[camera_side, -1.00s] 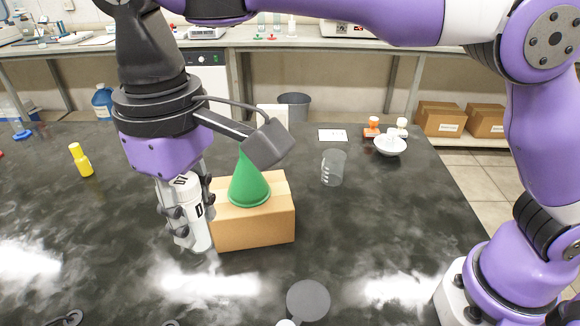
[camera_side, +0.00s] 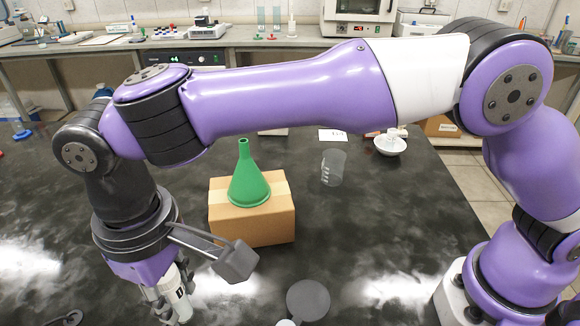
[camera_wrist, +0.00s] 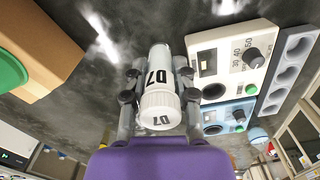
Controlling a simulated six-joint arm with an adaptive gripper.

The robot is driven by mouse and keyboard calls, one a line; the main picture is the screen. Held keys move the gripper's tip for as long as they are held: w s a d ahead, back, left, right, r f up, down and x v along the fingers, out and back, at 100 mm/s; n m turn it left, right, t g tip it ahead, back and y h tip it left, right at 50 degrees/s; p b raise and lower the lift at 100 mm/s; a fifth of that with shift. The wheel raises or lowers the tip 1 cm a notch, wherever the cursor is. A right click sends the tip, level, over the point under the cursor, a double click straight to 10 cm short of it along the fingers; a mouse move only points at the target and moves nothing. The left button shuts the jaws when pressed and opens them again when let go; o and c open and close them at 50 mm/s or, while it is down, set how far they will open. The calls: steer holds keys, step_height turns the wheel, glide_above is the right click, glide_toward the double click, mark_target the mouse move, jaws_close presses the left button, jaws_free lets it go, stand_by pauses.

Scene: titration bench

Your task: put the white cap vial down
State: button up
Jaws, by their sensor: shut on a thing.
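The white cap vial (camera_wrist: 157,92) is a white cylinder with dark characters on its side and cap. In the wrist view it lies between the fingers of my gripper (camera_wrist: 159,80), which is shut on it. In the side view the vial (camera_side: 181,300) is partly hidden by my gripper (camera_side: 168,304), low at the front left of the black bench. Its lower end is hard to see there, and I cannot tell whether it touches the bench.
A cardboard box (camera_side: 265,228) with a green funnel (camera_side: 248,188) on top stands behind and right of my gripper. A clear beaker (camera_side: 333,168) and a white bowl (camera_side: 390,147) are farther back. Devices with knobs (camera_wrist: 232,58) and a rack with round wells (camera_wrist: 291,72) show in the wrist view.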

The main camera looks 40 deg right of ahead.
steer(key=w+f, duration=0.1)
steer(key=w, duration=0.1)
steer(key=w+d+f, duration=0.1)
steer(key=w, duration=0.1)
steer(key=w+f, duration=0.1)
steer(key=w, duration=0.1)
steer(key=shift+d+f, duration=0.35)
steer(key=shift+f, duration=0.05)
steer(key=shift+w+f, duration=0.15)
steer(key=shift+f, duration=1.9)
steer(key=shift+f, duration=0.1)
steer(key=o, duration=1)
steer(key=shift+c, duration=0.2)
